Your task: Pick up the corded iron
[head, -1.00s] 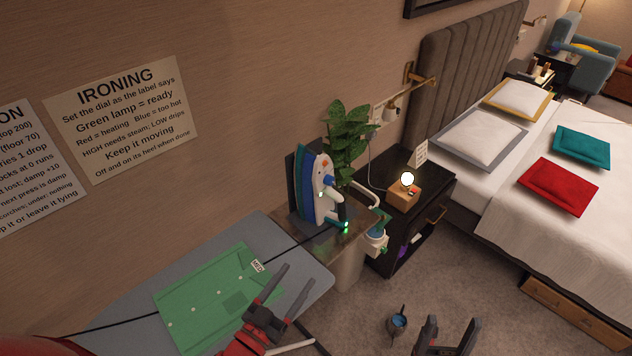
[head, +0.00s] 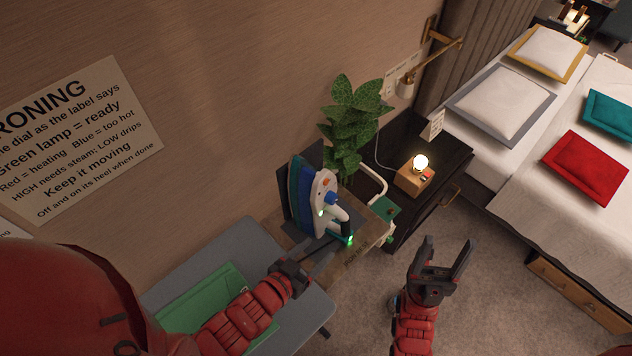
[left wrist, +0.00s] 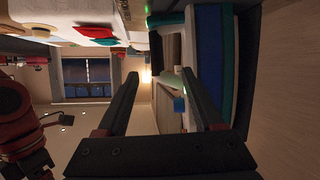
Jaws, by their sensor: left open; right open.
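The iron (head: 328,202), white with a blue dial, a dark handle and a blue-teal back part, stands upright on a small stand past the board's end. A green light glows low on it. In the left wrist view the iron (left wrist: 170,95) shows between and behind the fingers, toward the right finger. My left gripper (head: 320,250) is open and empty, just in front of and below the iron's handle; I cannot tell whether it touches. It also shows open in the left wrist view (left wrist: 158,75). My right gripper (head: 445,255) is open and empty above the carpet.
The grey ironing board (head: 235,250) carries a green garment (head: 205,295), partly hidden by my left arm. A potted plant (head: 350,125) stands behind the iron. A black nightstand (head: 445,160) with a lit lamp is to the right, then the bed (head: 560,225).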

